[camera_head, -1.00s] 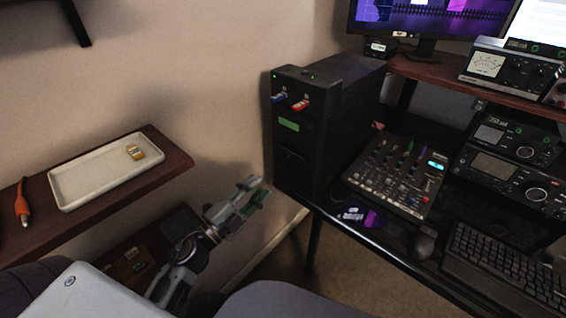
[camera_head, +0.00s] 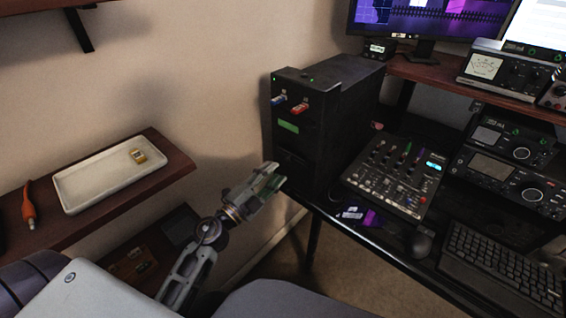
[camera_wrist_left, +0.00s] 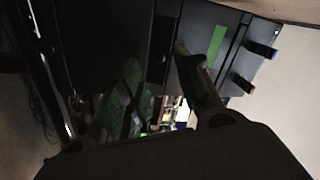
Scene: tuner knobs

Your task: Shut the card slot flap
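The black computer tower (camera_head: 335,122) stands at the left end of the desk. A dark panel low on its front, below the green label (camera_head: 288,126), looks like the card slot flap (camera_head: 291,163). Its hinge and how far it stands open are too dark to tell. My left gripper (camera_head: 277,177) is just in front of the tower's lower front. In the left wrist view its two fingers (camera_wrist_left: 156,72) are apart, with the tower front beyond them. One finger shows a green surface; contact with the flap cannot be made out. My right gripper is out of view.
A blue stick (camera_head: 278,99) and a red stick (camera_head: 300,107) protrude from the upper tower front. A shelf with a white tray (camera_head: 75,205) is at left. A mixer (camera_head: 395,180) and keyboard (camera_head: 505,265) occupy the desk.

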